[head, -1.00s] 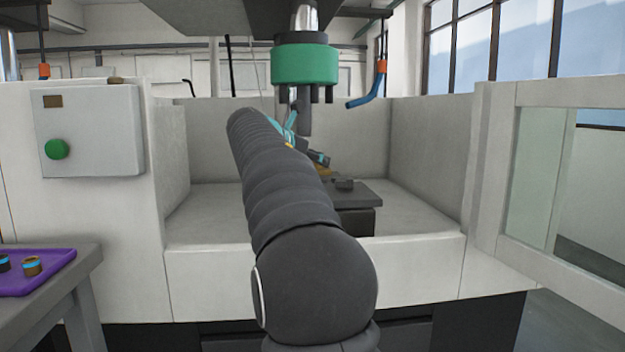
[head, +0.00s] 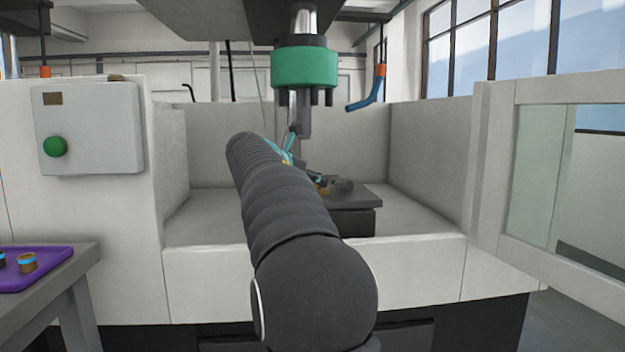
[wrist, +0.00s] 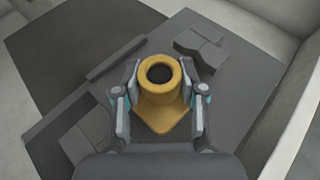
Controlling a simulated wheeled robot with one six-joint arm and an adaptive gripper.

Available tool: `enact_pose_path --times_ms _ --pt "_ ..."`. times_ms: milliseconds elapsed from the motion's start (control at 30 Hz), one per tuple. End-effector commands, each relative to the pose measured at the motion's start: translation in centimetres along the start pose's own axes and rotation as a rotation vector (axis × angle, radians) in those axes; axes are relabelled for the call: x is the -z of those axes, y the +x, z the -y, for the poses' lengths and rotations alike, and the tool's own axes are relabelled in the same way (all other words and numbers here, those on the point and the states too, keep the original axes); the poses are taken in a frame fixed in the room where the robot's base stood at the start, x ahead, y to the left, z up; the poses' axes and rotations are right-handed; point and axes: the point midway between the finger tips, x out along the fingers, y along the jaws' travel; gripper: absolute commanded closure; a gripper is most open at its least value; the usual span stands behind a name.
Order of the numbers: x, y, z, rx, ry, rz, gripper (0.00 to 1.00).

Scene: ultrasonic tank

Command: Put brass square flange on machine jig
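The brass square flange (wrist: 160,113) is in the wrist view, a yellow square plate with a round collar and a dark bore. My gripper (wrist: 160,84) has a finger on each side of the collar and is shut on it. The flange is over the machine jig (wrist: 226,85), a dark grey plate with raised blocks; I cannot tell whether it touches the plate. In the head view the jig (head: 360,198) stands inside the machine, and my arm hides most of the gripper. A small bit of the brass flange (head: 323,190) shows beside the arm.
A green spindle head (head: 305,67) hangs above the jig, with a blue nozzle (head: 367,98) to its right. White enclosure walls (head: 430,150) surround the jig. A purple tray (head: 40,277) with small ringed parts is on the table at left.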

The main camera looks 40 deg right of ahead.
Motion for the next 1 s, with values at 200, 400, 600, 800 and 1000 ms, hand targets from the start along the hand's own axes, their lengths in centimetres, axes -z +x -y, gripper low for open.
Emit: enact_pose_path --times_ms 200,400,600,800,1000 --pt "0.0 0.0 0.0 0.0 0.0 0.0 0.36" --pt "-0.2 -0.1 0.0 0.0 0.0 0.0 0.36" --pt "-0.5 -2.2 -0.1 -0.004 0.0 0.001 0.36" --pt "-0.5 -6.2 -0.1 -0.005 -0.001 0.0 0.36" --pt "-0.4 -9.8 -0.1 -0.003 -0.001 0.001 0.36"
